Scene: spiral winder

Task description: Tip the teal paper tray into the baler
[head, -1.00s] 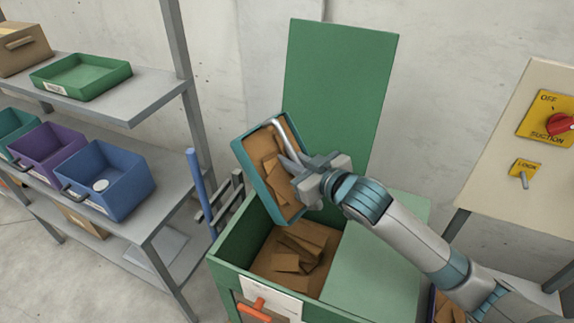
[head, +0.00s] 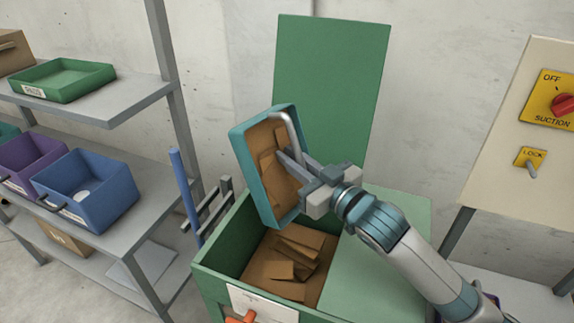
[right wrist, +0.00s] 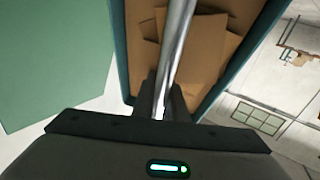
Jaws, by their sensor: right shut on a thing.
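The teal tray (head: 243,160) is held tilted steeply above the open left part of the green baler (head: 220,255). Brown paper pieces (head: 268,165) show inside the tray. More brown pieces (head: 290,258) lie in the baler's opening below. My right gripper (head: 290,160) is shut on the tray's grey bar handle (head: 290,128). In the right wrist view the fingers (right wrist: 165,105) close around the metal bar (right wrist: 175,45), with brown paper behind it. My left gripper is not in view.
A shelf (head: 120,110) at left carries a green tray (head: 62,78), a purple bin (head: 30,160) and a blue bin (head: 88,190). A green upright panel (head: 330,85) stands behind the baler. A switch panel (head: 530,150) is at right.

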